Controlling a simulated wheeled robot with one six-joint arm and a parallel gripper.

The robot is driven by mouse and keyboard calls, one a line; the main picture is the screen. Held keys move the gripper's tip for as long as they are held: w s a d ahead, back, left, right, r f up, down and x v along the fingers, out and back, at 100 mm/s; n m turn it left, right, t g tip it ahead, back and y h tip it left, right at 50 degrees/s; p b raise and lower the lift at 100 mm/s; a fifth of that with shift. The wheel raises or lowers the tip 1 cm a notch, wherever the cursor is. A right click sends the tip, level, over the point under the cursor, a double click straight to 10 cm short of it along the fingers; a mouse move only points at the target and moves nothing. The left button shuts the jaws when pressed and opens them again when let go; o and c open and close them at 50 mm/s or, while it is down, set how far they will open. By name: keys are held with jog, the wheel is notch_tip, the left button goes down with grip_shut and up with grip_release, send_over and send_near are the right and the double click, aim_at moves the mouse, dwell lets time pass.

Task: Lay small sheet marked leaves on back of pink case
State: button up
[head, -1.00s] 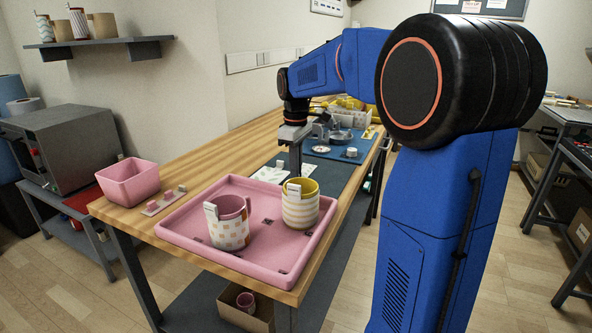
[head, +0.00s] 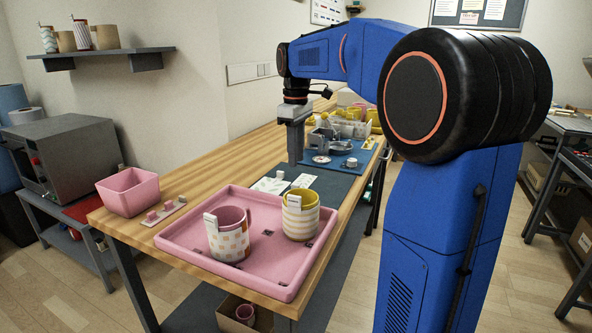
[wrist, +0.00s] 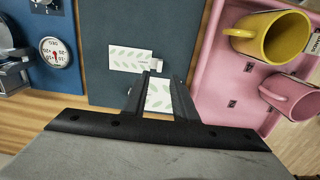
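In the wrist view, one sheet (wrist: 128,59) lies clear beside a small white block (wrist: 155,63). The other (wrist: 158,97) shows between my fingers, partly hidden below them.
A yellow mug (head: 301,223) with a striped wrap stands right of the pink mug. A pink bin (head: 128,191) and a strip with small blocks (head: 164,211) are left of the tray. A dial (wrist: 55,52) and several other items lie beyond the mat. Bare wood is free along the wall.

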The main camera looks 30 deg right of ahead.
jog(key=shift+o, duration=0.3)
notch_tip(320, 180, up, 3)
jog(key=shift+o, duration=0.2)
jog(key=shift+r+m, duration=0.3)
notch_tip(320, 180, up, 5)
jog(key=m, duration=1.7)
send_over(296, 185)
notch_tip(296, 185, down, 12)
jog(key=shift+w+d+f, duration=0.2)
jog(key=shift+w+f, duration=0.1)
jog(key=shift+f, duration=1.15)
jog(key=shift+w+d+f, duration=0.1)
jog(key=shift+w+f, duration=0.05)
jog(key=shift+f, duration=1.15)
grip_shut()
